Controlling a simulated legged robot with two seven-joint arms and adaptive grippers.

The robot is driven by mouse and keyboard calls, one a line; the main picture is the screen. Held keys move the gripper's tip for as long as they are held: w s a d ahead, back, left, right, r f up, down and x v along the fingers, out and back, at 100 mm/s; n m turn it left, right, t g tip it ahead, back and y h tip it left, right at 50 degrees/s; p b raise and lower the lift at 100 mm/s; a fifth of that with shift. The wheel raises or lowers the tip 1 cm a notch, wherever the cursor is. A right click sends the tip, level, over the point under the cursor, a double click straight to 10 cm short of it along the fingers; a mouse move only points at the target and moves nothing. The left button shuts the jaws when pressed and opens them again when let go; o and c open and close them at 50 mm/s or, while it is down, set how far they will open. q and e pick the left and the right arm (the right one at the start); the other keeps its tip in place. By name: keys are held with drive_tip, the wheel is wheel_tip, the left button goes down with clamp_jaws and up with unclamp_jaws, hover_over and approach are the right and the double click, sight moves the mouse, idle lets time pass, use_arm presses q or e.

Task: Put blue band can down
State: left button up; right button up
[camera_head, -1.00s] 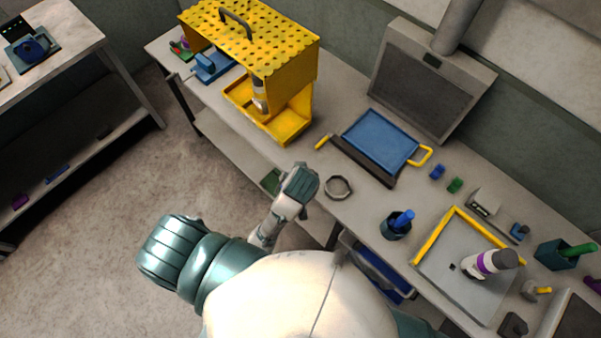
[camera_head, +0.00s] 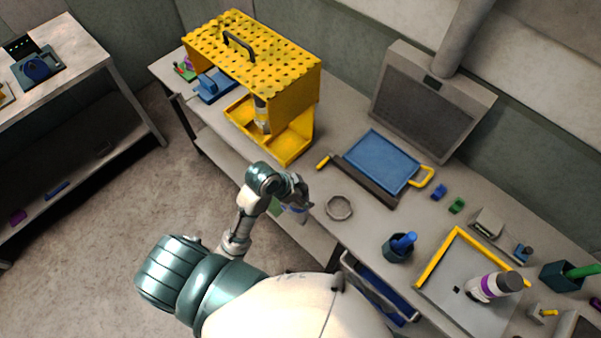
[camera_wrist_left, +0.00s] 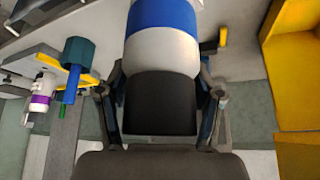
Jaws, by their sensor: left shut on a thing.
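The blue band can (camera_wrist_left: 163,45) fills the middle of the left wrist view, white with a wide blue band and a dark end. My left gripper (camera_wrist_left: 165,88) is shut on it, with a finger on each side. In the head view my left gripper (camera_head: 299,191) is at the bench's front edge, left of a grey ring (camera_head: 339,208). There the can (camera_head: 294,213) shows only in part below the gripper, and whether it touches anything is hidden. My right gripper is not in view.
A yellow perforated hood (camera_head: 250,50) with a can inside (camera_head: 262,113) stands behind my gripper. A blue tray (camera_head: 376,162), a blue-handled cup (camera_head: 398,247) and a purple band can (camera_head: 494,286) are to the right. Bare bench surrounds the ring.

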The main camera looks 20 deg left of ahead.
use_arm(q)
drive_tip(key=w+a+f+p, duration=0.1)
drive_tip(key=w+a+f, duration=0.1)
drive_tip(key=w, duration=0.4)
drive_tip(key=w+a+f+p, duration=0.1)
drive_tip(key=w+a+f, duration=0.2)
drive_tip(key=w, duration=0.4)
drive_tip(key=shift+a, duration=0.35)
drive_tip(key=o, duration=1.6)
drive_tip(key=shift+r, duration=0.1)
drive_tip(key=v, duration=0.7)
drive_tip(key=shift+a+r, duration=0.15)
drive_tip(key=shift+r, duration=0.05)
